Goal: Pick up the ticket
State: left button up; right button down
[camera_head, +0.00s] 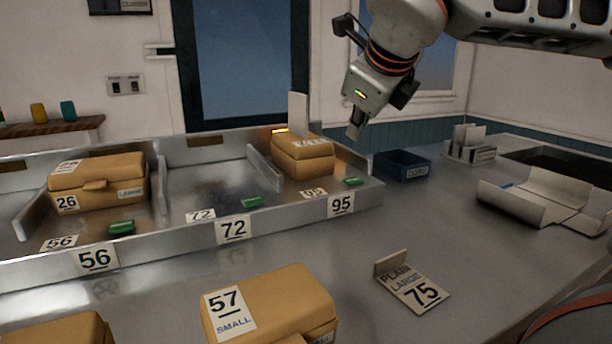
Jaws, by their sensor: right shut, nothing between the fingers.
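A folded card ticket (419,291) reading "PLAIN LARGE 75" lies on the steel counter at the front right, with a short flap standing up at its back edge. A plain white upright card (298,114) stands at the box in the bay marked 95. My right gripper (356,131) hangs from the top of the view, pointing down, shut and empty. It appears above and to the right of that box, well apart from the 75 ticket. My left gripper is not in view.
A divided steel rack (190,237) has bays marked 56, 72 and 95. Box 57 (285,301) is at the front. A blue bin (403,166) and open carton (540,197) are right.

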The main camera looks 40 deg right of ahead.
aim_at(419, 293)
jog(key=k+j, duration=1.2)
jog(key=j, duration=0.1)
